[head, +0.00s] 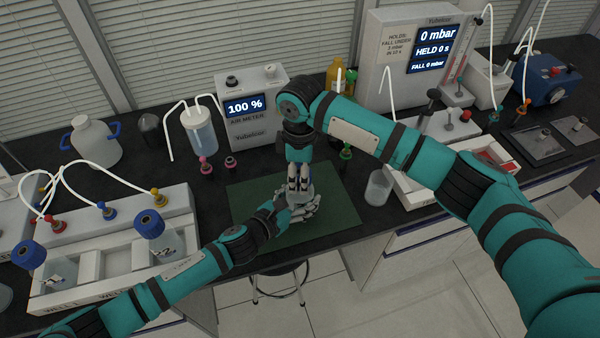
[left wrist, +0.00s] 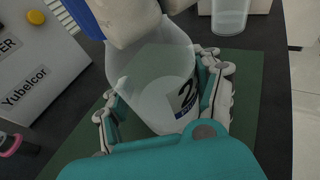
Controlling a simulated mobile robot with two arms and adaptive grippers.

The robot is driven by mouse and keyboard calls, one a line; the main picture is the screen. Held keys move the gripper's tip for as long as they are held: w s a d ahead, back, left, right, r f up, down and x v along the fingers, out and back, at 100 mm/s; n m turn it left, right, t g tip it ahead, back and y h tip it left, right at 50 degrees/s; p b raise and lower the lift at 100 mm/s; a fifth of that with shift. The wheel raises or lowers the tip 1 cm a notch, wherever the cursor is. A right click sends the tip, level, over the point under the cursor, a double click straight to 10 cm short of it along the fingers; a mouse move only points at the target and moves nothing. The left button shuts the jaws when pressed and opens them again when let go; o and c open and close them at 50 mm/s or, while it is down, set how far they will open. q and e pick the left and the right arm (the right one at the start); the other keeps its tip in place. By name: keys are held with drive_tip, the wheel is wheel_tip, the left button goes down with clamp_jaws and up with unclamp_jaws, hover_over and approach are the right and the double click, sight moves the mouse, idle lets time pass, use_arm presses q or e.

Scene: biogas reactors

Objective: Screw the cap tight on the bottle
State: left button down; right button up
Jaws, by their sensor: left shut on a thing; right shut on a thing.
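The bottle is clear with a "2" label and shows in the left wrist view (left wrist: 150,80), standing over the green mat. My left gripper (head: 298,209) is shut around the bottle's body, with a finger on either side in the left wrist view. The blue cap (left wrist: 88,18) is at the bottle's top, mostly hidden by my right gripper's pale fingers. My right gripper (head: 299,186) points down from above and is shut on the cap. In the head view the grippers hide most of the bottle. How tightly the cap sits cannot be seen.
The green mat (head: 245,205) lies under the work. A rack (head: 185,215) with blue-capped bottles stands at left. The air meter (head: 257,110) reading 100 % is behind.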

drive_tip(key=shift+c, duration=0.6)
drive_tip(key=m, duration=0.5)
drive_tip(key=o, duration=1.4)
drive_tip(key=shift+c, duration=0.2)
drive_tip(key=shift+r, duration=0.15)
wheel_tip(320, 180, up, 12)
use_arm(q)
drive_tip(key=shift+c, duration=0.5)
unclamp_jaws()
